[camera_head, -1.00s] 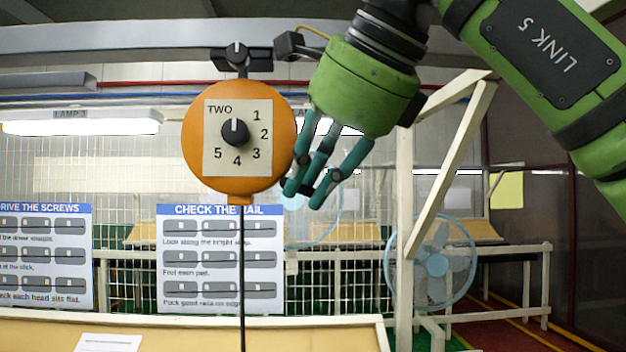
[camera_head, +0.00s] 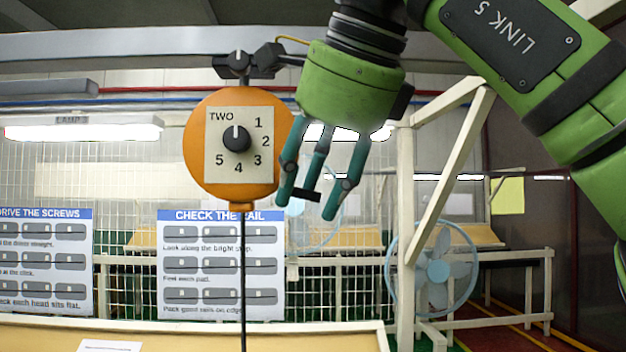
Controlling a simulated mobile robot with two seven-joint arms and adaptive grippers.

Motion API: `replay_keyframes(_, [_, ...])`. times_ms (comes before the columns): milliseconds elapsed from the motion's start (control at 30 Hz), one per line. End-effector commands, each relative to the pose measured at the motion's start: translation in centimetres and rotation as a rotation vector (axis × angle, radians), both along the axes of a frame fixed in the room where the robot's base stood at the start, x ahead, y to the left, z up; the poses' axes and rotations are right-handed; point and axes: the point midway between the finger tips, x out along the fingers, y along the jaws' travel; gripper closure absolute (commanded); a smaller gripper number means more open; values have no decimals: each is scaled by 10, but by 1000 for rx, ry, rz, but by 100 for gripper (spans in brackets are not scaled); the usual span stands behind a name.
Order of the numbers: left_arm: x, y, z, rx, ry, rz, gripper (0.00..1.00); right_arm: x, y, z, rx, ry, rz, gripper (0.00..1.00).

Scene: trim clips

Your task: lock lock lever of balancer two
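Balancer two (camera_head: 198,172) is an orange disc marked TWO, hanging under a black hanger (camera_head: 238,64). Its plate carries the numbers 1 to 5 and a black knob (camera_head: 236,139) whose white mark points straight up. My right gripper (camera_head: 308,198), green with teal fingers, points down at the disc's right side with its fingers spread. The left finger overlaps or nearly meets the disc's edge in the picture. A short dark piece shows between the fingertips; I cannot tell whether it is the lock lever or a finger part. My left gripper is out of view.
A thin dark line (camera_head: 243,270) hangs below the balancer. A white post with a brace (camera_head: 405,200) and a blue fan (camera_head: 437,270) stand to the right. Two instruction boards, including the CHECK THE RAIL board (camera_head: 220,250), are behind. A grey beam (camera_head: 120,50) runs overhead.

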Motion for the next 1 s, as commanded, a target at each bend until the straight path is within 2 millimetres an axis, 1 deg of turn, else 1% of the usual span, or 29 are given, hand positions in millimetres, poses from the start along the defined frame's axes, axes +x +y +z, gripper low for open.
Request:
replay_keyframes(267, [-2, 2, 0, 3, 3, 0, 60, -1, 0, 2, 4, -3, 0, 57])
replay_keyframes(367, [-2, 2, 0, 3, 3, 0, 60, -3, -1, 6, 4, -4, 0, 57])
replay_keyframes(600, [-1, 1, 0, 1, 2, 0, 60, -18, -8, 27, 5, -4, -1, 57])
replay_keyframes(800, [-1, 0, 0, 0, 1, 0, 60, -27, -12, 40, 4, -3, -1, 57])
replay_keyframes(1000, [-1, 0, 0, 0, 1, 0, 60, -39, -20, 41, 2, -3, 2, 57])
